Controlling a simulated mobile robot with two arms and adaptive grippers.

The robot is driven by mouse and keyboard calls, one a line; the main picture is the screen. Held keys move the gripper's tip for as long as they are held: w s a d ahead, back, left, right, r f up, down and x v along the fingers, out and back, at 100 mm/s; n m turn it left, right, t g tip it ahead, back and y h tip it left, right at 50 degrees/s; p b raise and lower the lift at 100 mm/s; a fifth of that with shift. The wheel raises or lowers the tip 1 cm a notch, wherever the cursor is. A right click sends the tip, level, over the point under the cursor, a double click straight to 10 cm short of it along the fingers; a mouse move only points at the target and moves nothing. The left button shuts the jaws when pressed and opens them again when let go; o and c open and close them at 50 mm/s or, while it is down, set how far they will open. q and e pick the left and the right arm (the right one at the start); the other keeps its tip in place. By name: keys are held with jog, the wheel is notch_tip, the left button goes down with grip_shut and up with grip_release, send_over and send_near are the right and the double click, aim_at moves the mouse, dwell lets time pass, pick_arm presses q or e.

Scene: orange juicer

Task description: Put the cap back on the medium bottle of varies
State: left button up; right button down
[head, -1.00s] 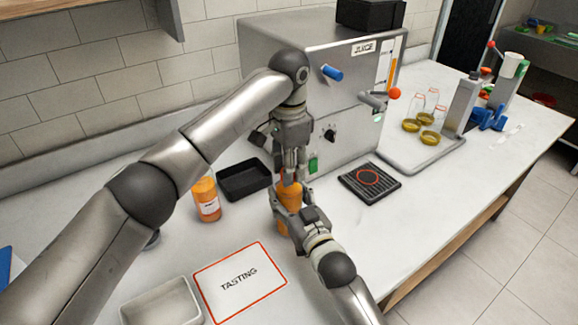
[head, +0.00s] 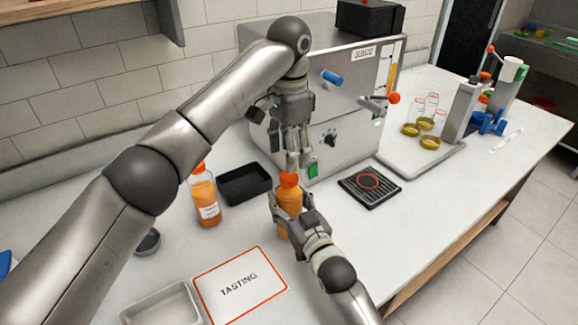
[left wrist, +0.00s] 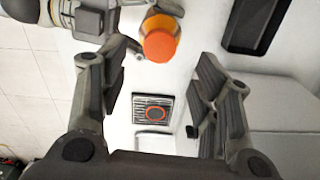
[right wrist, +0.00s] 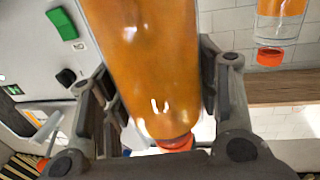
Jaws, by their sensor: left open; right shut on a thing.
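An orange-filled bottle (head: 288,197) stands upright on the counter side, gripped around its body by my right gripper (head: 291,212). An orange cap (head: 288,179) sits on its top; whether it is screwed tight I cannot tell. The bottle (right wrist: 150,60) fills the middle of the right wrist view between the fingers, with its cap (right wrist: 176,143) at the lower end of that picture. My left gripper (head: 293,160) is open and empty, just above the cap. The left wrist view shows the cap (left wrist: 160,46) from above, between and beyond the open fingers.
Another capped juice bottle (head: 206,198) stands to the left, beside a black tray (head: 245,197). The juice machine (head: 340,110) stands behind the grippers. A black grate (head: 370,190) lies to the right. The tasting card (head: 240,284) and a pale bin (head: 160,308) are in front.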

pick_arm(q)
notch_tip(320, 180, up, 6)
dwell(0.5)
pick_arm(e)
jog(key=shift+c, duration=2)
grip_release()
jog(key=shift+s, duration=0.1)
jog(key=v, duration=1.2)
